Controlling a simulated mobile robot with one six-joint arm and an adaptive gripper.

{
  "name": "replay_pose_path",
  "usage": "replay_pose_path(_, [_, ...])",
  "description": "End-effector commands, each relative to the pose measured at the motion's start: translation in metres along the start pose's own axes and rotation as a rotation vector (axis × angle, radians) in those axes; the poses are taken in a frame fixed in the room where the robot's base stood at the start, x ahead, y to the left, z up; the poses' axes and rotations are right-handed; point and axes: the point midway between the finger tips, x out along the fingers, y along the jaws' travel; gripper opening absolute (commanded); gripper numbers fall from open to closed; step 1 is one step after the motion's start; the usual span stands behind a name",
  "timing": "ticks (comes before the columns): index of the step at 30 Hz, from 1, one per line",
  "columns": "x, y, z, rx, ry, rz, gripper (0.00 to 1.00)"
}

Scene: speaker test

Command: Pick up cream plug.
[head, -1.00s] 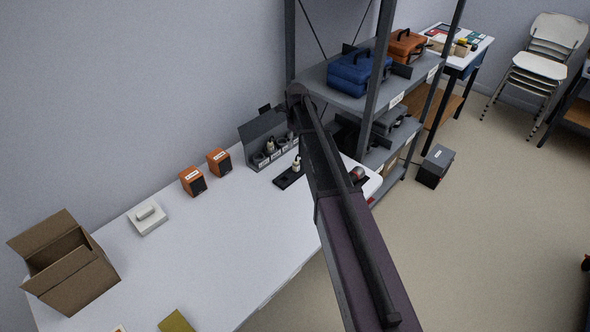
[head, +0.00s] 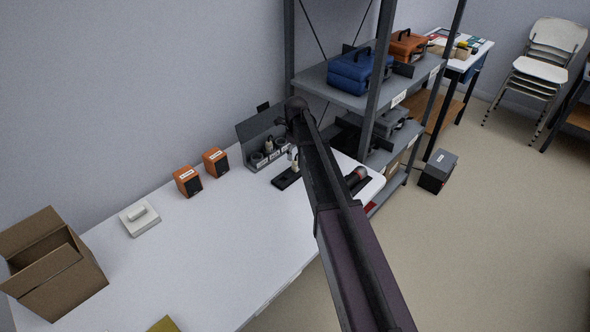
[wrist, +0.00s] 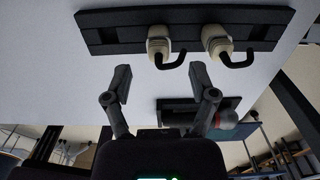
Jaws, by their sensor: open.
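Two cream plugs, a left one (wrist: 158,42) and a right one (wrist: 217,40), sit side by side on a dark bar (wrist: 105,38) in the wrist view. Each has a black curved cable. My gripper (wrist: 161,76) is open and empty, its fingertips apart from the plugs and just short of the left one. In the head view a cream plug (head: 295,168) shows on a black strip (head: 284,181) on the white table, partly hidden by my gripper and arm.
A grey holder (head: 250,134) stands behind the strip. Two orange speakers (head: 188,182) (head: 215,161), a white box (head: 139,218) and an open carton (head: 62,284) lie to the left on the white table (head: 215,245). A shelf rack (head: 345,92) stands close on the right.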

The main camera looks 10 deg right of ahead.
Motion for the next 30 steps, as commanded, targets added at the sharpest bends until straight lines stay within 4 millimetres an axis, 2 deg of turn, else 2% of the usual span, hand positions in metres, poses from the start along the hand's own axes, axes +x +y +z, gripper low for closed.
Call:
replay_pose_path(14, [0.003, 0.001, 0.001, -0.001, 0.000, 0.000, 0.74])
replay_pose_path(30, [0.040, 0.003, 0.001, -0.003, 0.000, 0.000, 0.74])
